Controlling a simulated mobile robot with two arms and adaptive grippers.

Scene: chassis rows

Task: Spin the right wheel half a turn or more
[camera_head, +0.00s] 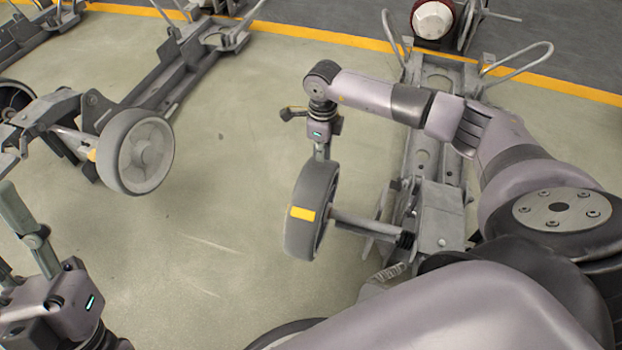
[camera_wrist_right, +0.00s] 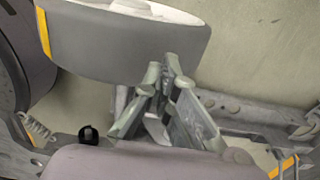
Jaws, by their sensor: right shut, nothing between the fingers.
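The right wheel (camera_head: 313,190) is grey, upright on a short axle, with a yellow mark (camera_head: 302,214) on its tread facing the head camera. My right gripper (camera_head: 321,158) points down at the top of this wheel, its fingers together and empty. In the right wrist view the wheel (camera_wrist_right: 130,48) fills the upper left, and the gripper's fingertips (camera_wrist_right: 162,72) are at its tread edge; I cannot tell whether they touch. My left gripper (camera_head: 22,225) is at the lower left, partly cut off, away from the wheel.
Another grey wheel (camera_head: 137,150) on a second chassis (camera_head: 170,75) stands at the left. The right wheel's chassis (camera_head: 440,215) lies under my right arm. A yellow floor line (camera_head: 340,38) runs across the back. The floor between the two wheels is clear.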

